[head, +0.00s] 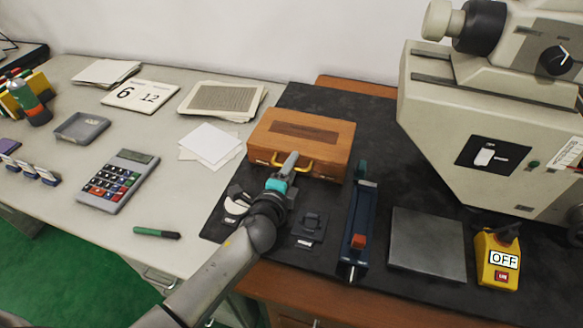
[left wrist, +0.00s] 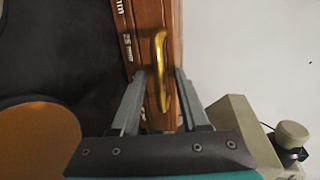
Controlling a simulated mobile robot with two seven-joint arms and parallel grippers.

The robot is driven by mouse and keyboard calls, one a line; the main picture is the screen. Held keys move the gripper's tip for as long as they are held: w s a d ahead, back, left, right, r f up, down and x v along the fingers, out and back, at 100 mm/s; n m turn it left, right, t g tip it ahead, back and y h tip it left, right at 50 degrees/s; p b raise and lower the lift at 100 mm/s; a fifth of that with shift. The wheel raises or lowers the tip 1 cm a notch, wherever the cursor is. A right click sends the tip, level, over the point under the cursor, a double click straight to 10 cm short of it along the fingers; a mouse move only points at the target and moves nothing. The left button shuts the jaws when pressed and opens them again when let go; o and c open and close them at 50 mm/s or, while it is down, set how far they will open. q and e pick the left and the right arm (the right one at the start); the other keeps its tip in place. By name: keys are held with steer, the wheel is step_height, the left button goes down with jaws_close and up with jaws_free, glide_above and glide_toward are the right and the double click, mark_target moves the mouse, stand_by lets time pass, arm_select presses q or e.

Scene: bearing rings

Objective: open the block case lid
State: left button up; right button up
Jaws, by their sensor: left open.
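The wooden block case (head: 328,138) lies flat on the dark mat with its lid shut. A darker panel is set in its top. A brass handle (head: 304,170) is on its front side. My left gripper (head: 291,157) is at the front of the case, in front of the handle. In the left wrist view the open fingers (left wrist: 158,82) stand on either side of the case's front (left wrist: 148,20), with the brass handle (left wrist: 160,60) between them. I cannot tell whether the fingers touch the case. My right gripper is not in view.
A blue vise-like tool (head: 357,225) stands right of the case, with a grey plate (head: 427,244) and a yellow OFF switch box (head: 497,260) beyond. A large beige machine (head: 480,130) fills the right. Papers (head: 211,144) and a calculator (head: 118,180) lie left.

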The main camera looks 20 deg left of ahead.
arm_select(q)
steer(key=shift+c, duration=0.4)
jaws_close()
stand_by(1.0)
